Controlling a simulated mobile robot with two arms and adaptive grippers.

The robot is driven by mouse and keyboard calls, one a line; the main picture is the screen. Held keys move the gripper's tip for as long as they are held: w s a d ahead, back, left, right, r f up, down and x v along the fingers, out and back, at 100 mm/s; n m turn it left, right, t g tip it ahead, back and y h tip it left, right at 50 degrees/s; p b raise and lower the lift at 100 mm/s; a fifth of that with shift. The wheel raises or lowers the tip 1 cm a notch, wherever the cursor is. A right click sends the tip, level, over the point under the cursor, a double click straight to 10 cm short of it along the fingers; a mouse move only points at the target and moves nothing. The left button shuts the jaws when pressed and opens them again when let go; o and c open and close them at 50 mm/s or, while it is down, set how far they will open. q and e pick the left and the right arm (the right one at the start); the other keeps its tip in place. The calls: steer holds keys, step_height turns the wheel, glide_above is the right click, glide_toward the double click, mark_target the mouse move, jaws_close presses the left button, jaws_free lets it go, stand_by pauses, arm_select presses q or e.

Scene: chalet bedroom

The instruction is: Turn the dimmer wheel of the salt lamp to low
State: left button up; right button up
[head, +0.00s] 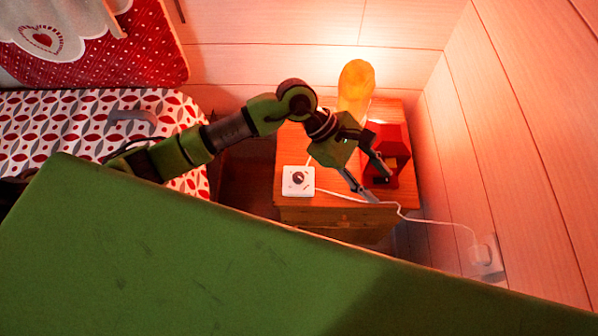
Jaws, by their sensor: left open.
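The salt lamp (356,84) glows orange at the back of the wooden nightstand (292,150), near the wall. A white dimmer box (298,181) with a dark round wheel (297,177) lies at the nightstand's front left, with a white cord. My left gripper (382,188) is open, over the front right of the nightstand, to the right of the dimmer and apart from it. Its fingers point down and right, in front of a red object. I cannot read the wheel's setting. My right gripper is not in view.
The red box-like object (397,143) stands on the nightstand's right side. The white cord runs right to a wall socket (487,255). A bed with a red and white patterned cover (60,118) is at the left. Wood-panelled walls close off the back and right.

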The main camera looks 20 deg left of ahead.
arm_select(q)
steer(key=w+a+f+m+y, duration=0.1)
steer(key=a+f+m+y, duration=0.15)
steer(key=a, duration=0.25)
steer(key=w+a+f+m+y, duration=0.1)
steer(key=w+a+f+y, duration=0.15)
steer(key=a, duration=0.35)
steer(key=t+y, duration=0.1)
steer(key=y, duration=0.3)
glide_toward(298, 176)
steer(key=shift+m, duration=0.35)
steer(key=f, duration=0.8)
steer(key=shift+s+d+f+p, duration=0.1)
steer(key=shift+d+f+p, duration=0.1)
steer(key=shift+f+p, duration=0.15)
steer(key=c, duration=1.1)
